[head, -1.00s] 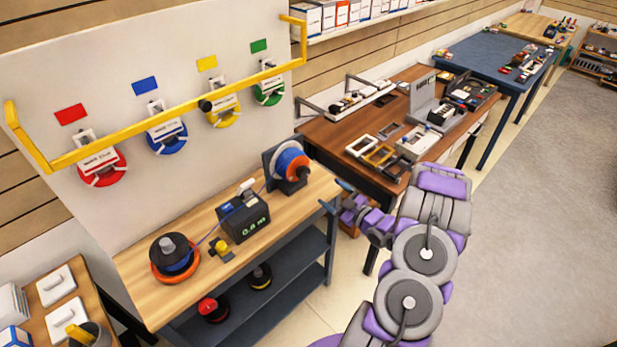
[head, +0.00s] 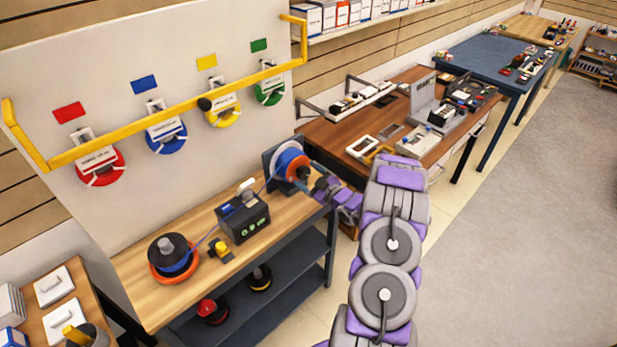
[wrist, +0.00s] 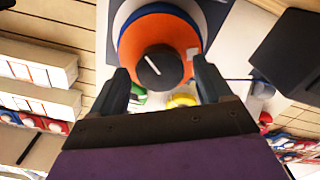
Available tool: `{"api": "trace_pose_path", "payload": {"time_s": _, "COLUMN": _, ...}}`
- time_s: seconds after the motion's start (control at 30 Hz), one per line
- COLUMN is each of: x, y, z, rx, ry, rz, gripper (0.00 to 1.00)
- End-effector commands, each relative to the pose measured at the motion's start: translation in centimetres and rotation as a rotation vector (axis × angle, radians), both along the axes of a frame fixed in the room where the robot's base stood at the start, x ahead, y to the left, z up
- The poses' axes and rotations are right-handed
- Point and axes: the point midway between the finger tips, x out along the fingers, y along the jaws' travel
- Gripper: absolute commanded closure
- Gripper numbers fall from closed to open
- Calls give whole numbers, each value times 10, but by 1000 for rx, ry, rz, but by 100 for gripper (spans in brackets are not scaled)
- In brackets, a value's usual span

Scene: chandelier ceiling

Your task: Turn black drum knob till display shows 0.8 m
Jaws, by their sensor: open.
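The black drum knob (wrist: 160,68) has a white pointer line and sits at the centre of the orange drum face (wrist: 131,50) in the wrist view. In the head view, the drum (head: 290,160) stands at the bench's right end, and my gripper hides much of the knob. My gripper (wrist: 160,77) is open, with one finger on each side of the knob; I cannot tell whether they touch it. In the head view my gripper (head: 313,180) is at the drum's front. The black display box (head: 243,218) shows green digits too small to read surely.
The wooden bench (head: 140,290) carries a second spool (head: 174,257) at left and a small yellow-topped part (head: 221,248). A yellow rail (head: 150,122) crosses the wall panel above. A brown table (head: 335,135) with several frames stands behind my arm. The floor at right is clear.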

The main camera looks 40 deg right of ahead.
Motion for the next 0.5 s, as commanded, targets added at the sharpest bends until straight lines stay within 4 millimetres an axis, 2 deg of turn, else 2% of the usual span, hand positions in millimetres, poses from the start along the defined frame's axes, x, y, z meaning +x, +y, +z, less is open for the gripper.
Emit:
{"api": "trace_pose_path", "payload": {"time_s": 0.13, "x": 0, "y": 0, "z": 0, "rx": 0, "ry": 0, "rz": 0, "gripper": 22}}
{"api": "trace_pose_path", "payload": {"time_s": 0.5, "x": 0, "y": 0, "z": 0, "rx": 0, "ry": 0, "rz": 1, "gripper": 58}}
